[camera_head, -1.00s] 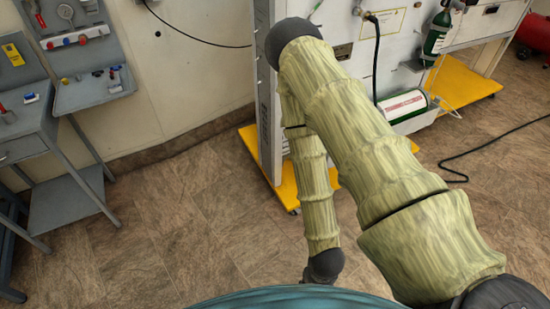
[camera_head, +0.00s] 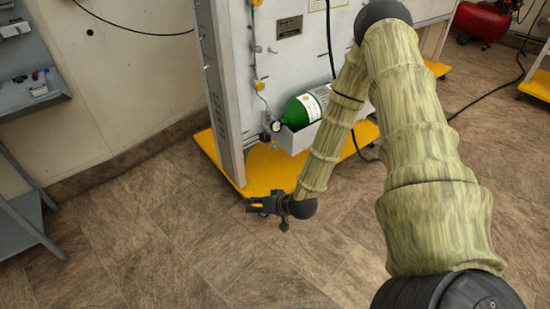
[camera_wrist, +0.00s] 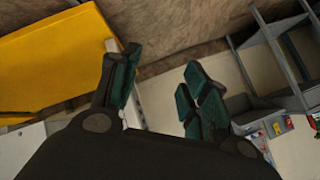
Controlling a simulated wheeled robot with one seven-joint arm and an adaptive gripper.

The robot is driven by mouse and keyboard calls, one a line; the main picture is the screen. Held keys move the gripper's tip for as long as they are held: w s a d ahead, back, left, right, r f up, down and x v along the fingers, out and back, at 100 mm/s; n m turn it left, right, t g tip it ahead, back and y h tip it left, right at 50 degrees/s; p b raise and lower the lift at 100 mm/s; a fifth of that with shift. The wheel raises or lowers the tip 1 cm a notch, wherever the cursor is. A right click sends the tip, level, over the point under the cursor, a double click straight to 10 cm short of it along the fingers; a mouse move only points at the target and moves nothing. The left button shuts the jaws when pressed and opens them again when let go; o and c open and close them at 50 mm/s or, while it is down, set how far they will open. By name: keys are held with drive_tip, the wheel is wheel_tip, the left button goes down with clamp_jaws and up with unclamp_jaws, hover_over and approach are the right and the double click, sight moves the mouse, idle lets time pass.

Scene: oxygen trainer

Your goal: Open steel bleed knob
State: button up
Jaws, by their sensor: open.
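I cannot make out the steel bleed knob for certain in either view. The trainer panel (camera_head: 290,65) stands at the upper middle of the head view, with small yellow fittings (camera_head: 260,85) along its left side. A small gauge (camera_head: 276,126) sits low on it, beside the neck of a green cylinder (camera_head: 298,111). My gripper (camera_head: 252,204) is low, in front of the panel's yellow base, apart from the panel. In the wrist view my gripper (camera_wrist: 160,85) has its dark green fingers spread, with nothing between them.
The yellow base (camera_head: 262,170) juts out under the panel, beside a grey upright post (camera_head: 218,90). A grey workbench (camera_head: 25,215) stands at the left. A red tank (camera_head: 483,20) is at the far right. The tiled floor in front is clear.

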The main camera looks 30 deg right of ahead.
drive_tip(key=w+d+m+t+b, duration=0.2)
drive_tip(key=w+d+t+b, duration=0.3)
drive_tip(key=w+d+b, duration=0.5)
drive_tip(key=m+t+h+b, duration=0.2)
drive_tip(key=t+b, duration=0.2)
drive_tip(key=b, duration=0.1)
approach(276, 148)
drive_tip(key=w+b, duration=0.1)
drive_tip(key=w, duration=0.2)
drive_tip(key=w+b, duration=0.2)
drive_tip(key=w, duration=0.1)
drive_tip(key=w+b, duration=0.1)
drive_tip(key=w, duration=0.2)
drive_tip(key=shift+w+a+r, duration=0.1)
drive_tip(key=shift+w+a, duration=0.3)
drive_tip(key=shift+w+r+b, duration=0.1)
drive_tip(key=shift+w+b, duration=0.2)
drive_tip(key=shift+w, duration=0.15)
clamp_jaws()
